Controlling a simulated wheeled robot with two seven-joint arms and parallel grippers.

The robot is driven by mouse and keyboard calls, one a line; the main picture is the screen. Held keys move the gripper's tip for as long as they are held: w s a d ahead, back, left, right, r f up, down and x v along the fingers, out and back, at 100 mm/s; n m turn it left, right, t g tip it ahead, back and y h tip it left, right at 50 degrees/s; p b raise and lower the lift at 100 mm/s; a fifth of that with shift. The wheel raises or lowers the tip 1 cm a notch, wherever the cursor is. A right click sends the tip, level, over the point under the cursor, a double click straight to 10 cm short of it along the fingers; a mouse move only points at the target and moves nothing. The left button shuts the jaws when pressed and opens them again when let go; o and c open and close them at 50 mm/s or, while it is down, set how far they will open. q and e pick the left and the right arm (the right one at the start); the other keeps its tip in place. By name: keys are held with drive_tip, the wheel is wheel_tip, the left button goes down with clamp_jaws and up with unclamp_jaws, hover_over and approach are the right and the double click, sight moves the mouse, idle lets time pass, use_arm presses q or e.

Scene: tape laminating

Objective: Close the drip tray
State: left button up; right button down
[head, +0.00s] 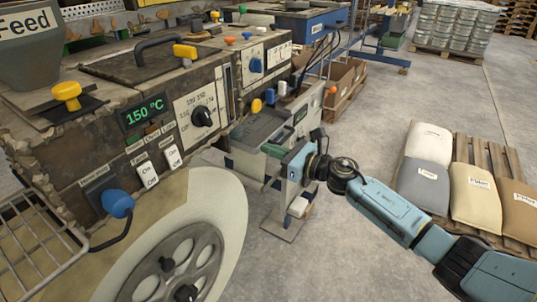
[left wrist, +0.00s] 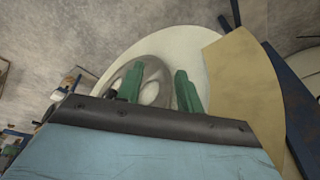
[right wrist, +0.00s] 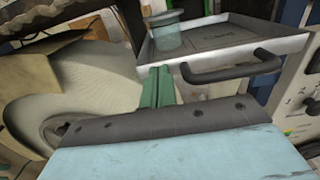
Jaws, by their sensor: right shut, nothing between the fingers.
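The drip tray (right wrist: 270,38) is a shallow grey metal tray that sticks out from the machine, with a black bar handle (right wrist: 232,70) on its front wall. A small greenish cup (right wrist: 166,36) stands in one corner of the tray. In the head view the tray (head: 258,127) shows just beyond my right gripper (head: 275,150). In the right wrist view that gripper (right wrist: 158,86) is shut and empty, its green fingers in front of the tray's front wall, left of the handle. Contact cannot be told. My left gripper (left wrist: 158,88) has its fingers apart and empty, facing a wheel.
The large pale roll (head: 180,240) with a grey hub stands below the machine's control panel. A wire basket (head: 40,235) is at the left. A pallet with sacks (head: 470,190) lies on the right. The floor between is clear.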

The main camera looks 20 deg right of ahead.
drive_tip(key=shift+w+a+r, duration=0.1)
drive_tip(key=shift+r, duration=0.05)
idle(0.4)
